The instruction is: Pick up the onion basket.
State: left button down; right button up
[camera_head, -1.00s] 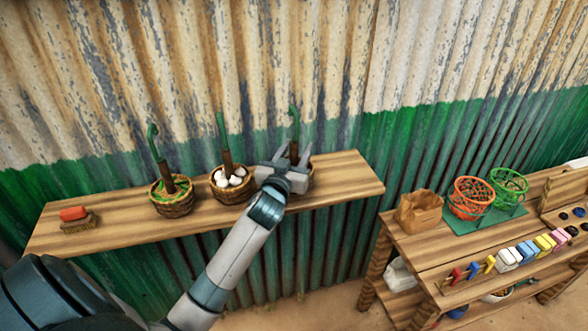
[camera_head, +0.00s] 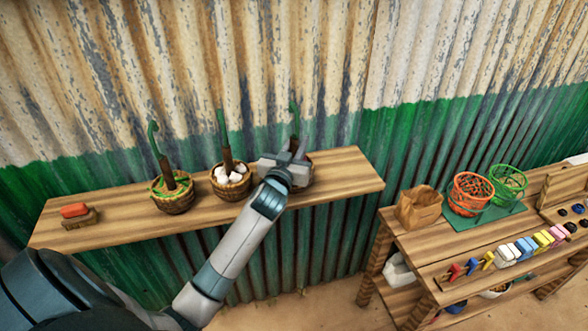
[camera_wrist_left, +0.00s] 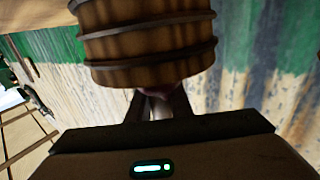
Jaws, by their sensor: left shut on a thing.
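The onion basket (camera_head: 311,160) is the right-hand one of the baskets on the long wooden shelf, mostly hidden behind my left gripper. Its dark post (camera_head: 294,144) rises to a green hook (camera_head: 294,112). My left gripper (camera_head: 287,160) is shut on this basket's post. In the left wrist view, the basket's banded brown side (camera_wrist_left: 148,40) fills the top, and a dim reddish patch shows by the fingers (camera_wrist_left: 158,108). The basket seems to be still on the shelf; its underside is hidden. My right gripper is not in view.
On the shelf (camera_head: 110,232), a basket of white items (camera_head: 231,178) stands close left of my gripper, and a basket with green contents (camera_head: 172,196) farther left. A red-topped brush (camera_head: 76,213) lies at the left end. A table (camera_head: 405,228) with goods stands at right.

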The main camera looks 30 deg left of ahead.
pick_arm(q)
jog(key=shift+r, duration=0.1)
jog(key=shift+r, duration=0.45)
jog(key=r+b, duration=0.1)
jog(key=r, duration=0.2)
jog(key=shift+d+r+b, duration=0.15)
jog(key=shift+d+b, duration=0.05)
jog(key=shift+b, duration=0.1)
jog(key=w+d+r+b, duration=0.3)
jog(key=d+r, duration=0.3)
jog(key=d, duration=0.4)
jog(key=shift+d+r, duration=0.35)
jog(key=shift+d, duration=0.05)
jog(key=shift+w, duration=0.1)
